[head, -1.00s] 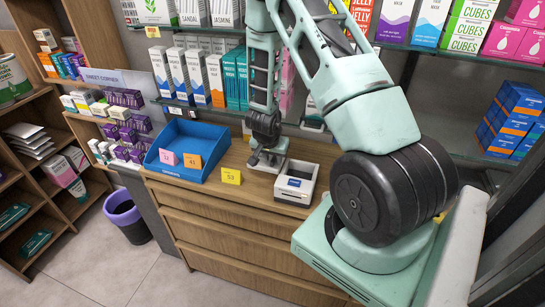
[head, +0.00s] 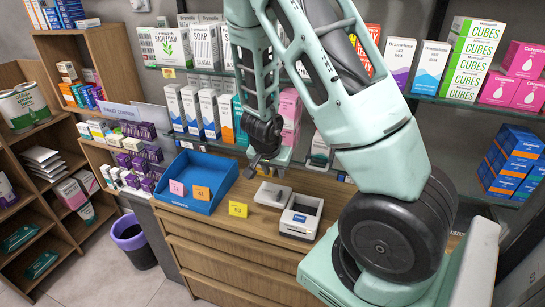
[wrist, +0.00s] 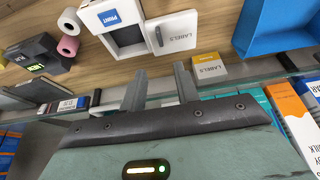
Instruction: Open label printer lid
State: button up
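The white label printer (head: 301,215) with a blue panel stands on the wooden counter; its dark opening is uncovered. Its lid (head: 272,194) lies swung out to the left side, apparently flat. In the wrist view the printer (wrist: 97,20) shows a blue PRINT panel, and the lid (wrist: 174,32), marked LABELS, extends to its right with a dark handle. My gripper (head: 256,168) is above and behind the lid in the head view. In the wrist view my gripper (wrist: 160,82) has its two fingers spread with nothing between them, apart from the lid.
A blue tray (head: 197,180) with pink and orange cards and a yellow label card (head: 238,209) are left of the printer. Shelves of boxes (head: 205,112) stand close behind the arm. A purple-rimmed bin (head: 130,235) is on the floor.

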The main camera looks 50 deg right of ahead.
jog(key=shift+p+v, duration=0.5)
jog(key=shift+v, duration=0.7)
jog(key=a+f+n+t+y+b, duration=0.15)
jog(key=a+n+y+b, duration=0.55)
jog(key=a, duration=1.5)
jog(key=s+a+n+g+b, duration=0.2)
jog(key=s+a+n+b, duration=0.45)
jog(key=a, duration=0.35)
jog(key=s+a+f+n+g+h+b, duration=0.1)
jog(key=s+n+h+b, duration=0.1)
jog(key=s+n+b, duration=0.2)
jog(key=s+n, duration=0.3)
jog(key=s, duration=0.5)
jog(key=shift+a+f+n, duration=0.3)
jog(key=shift+a+n, duration=0.05)
jog(key=shift+a, duration=0.05)
jog(key=shift+d, duration=0.1)
